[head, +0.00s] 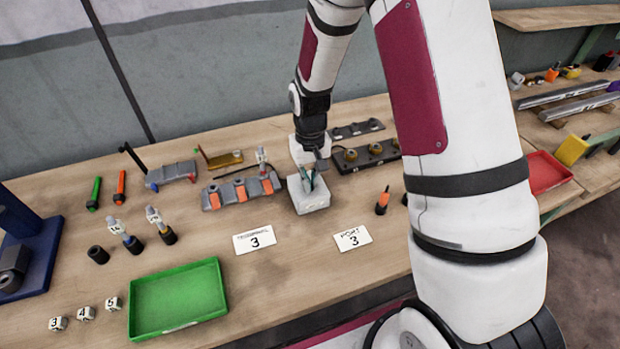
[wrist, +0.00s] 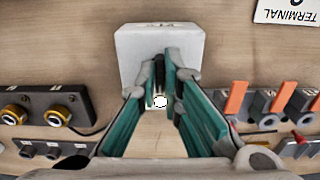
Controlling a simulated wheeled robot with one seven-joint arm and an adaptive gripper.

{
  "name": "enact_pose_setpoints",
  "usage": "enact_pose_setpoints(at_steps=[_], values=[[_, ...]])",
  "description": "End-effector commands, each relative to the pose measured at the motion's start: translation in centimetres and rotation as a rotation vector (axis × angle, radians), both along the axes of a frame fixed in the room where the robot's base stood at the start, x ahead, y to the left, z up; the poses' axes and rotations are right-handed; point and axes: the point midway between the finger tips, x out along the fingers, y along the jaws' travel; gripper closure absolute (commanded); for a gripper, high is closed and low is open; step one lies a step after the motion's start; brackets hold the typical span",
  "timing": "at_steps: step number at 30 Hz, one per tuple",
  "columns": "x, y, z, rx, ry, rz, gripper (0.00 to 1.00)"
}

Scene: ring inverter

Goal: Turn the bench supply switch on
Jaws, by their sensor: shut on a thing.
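The bench supply, a white box (head: 312,201), stands in the middle of the table in the head view. Its light face with a small upside-down marking also shows in the wrist view (wrist: 160,40). My gripper (head: 308,181) points down at the box, its teal-padded fingers at its upper part. In the wrist view my gripper (wrist: 160,98) is shut on a small round white knob (wrist: 160,102), which seems to be the switch; the fingers hide most of it. I cannot tell the switch's position.
A block with orange levers (head: 240,191) stands left of the box. A dark block with brass posts (head: 367,156) stands behind right. A green tray (head: 178,299) lies front left.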

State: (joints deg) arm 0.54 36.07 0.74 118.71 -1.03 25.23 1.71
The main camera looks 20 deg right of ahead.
Motion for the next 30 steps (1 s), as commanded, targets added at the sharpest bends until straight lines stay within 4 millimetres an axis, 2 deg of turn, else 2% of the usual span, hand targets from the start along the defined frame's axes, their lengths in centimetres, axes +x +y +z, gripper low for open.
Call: enact_pose_setpoints(at_steps=[10,12,13,14,24,30], values=[[0.0,0.0,0.0,0.000,-0.001,-0.006,1.00],[0.0,0.0,0.0,0.000,-0.001,-0.005,0.81],[0.0,0.0,0.0,0.000,-0.001,-0.005,0.74],[0.0,0.0,0.0,0.000,-0.001,-0.005,0.72],[0.0,0.0,0.3,0.000,-0.001,-0.003,0.72],[0.1,0.0,2.9,0.000,-0.006,-0.003,0.72]])
